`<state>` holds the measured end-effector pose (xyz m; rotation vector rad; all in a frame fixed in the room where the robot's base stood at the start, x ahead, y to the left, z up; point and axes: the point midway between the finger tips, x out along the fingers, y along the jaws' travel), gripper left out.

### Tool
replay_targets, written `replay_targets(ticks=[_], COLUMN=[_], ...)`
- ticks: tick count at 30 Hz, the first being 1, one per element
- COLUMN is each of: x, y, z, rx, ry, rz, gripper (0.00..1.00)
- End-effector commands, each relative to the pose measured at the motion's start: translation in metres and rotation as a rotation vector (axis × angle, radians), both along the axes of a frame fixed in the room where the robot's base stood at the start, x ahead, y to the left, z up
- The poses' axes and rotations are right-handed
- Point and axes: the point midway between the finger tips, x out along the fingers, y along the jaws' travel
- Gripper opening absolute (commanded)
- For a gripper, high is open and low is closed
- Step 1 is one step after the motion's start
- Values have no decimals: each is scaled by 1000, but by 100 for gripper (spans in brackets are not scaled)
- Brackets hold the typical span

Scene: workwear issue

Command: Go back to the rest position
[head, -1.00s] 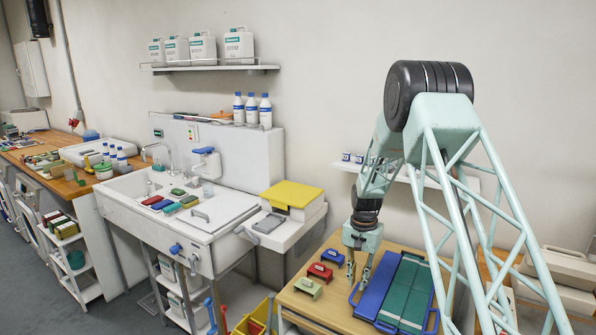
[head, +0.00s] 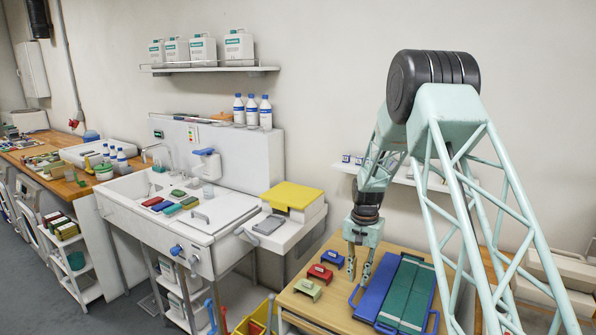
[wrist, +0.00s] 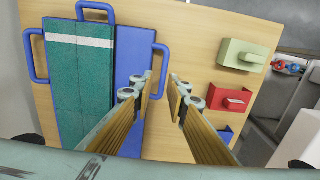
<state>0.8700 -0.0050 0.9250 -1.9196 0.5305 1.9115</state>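My gripper (head: 359,270) hangs from my arm over the wooden table (head: 336,318), pointing down. In the wrist view its two fingers (wrist: 159,100) stand apart with nothing between them. Below and beside it lies a blue tray (head: 368,303) with handles, which holds green folded cloth (head: 409,298). In the wrist view the tray (wrist: 133,62) is to the left of the gap between the fingers. The cloth (wrist: 80,100) has a white stripe there and covers the tray's left part.
On the table beside my gripper stand a green holder (head: 307,289), a red holder (head: 320,272) and a blue holder (head: 332,258). A sink unit (head: 160,235) with several coloured items and a yellow-lidded box (head: 291,196) stand to the left. A wall shelf (head: 400,177) is behind my arm.

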Motion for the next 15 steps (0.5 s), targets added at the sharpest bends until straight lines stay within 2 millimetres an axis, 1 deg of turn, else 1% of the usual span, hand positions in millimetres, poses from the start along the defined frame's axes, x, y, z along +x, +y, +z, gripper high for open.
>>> replay_targets(ticks=[5,15], x=[-9,-37], y=[0,1], z=[26,93], rx=[0,-1], ry=[-10,-39], rz=[15,58], gripper=[15,15])
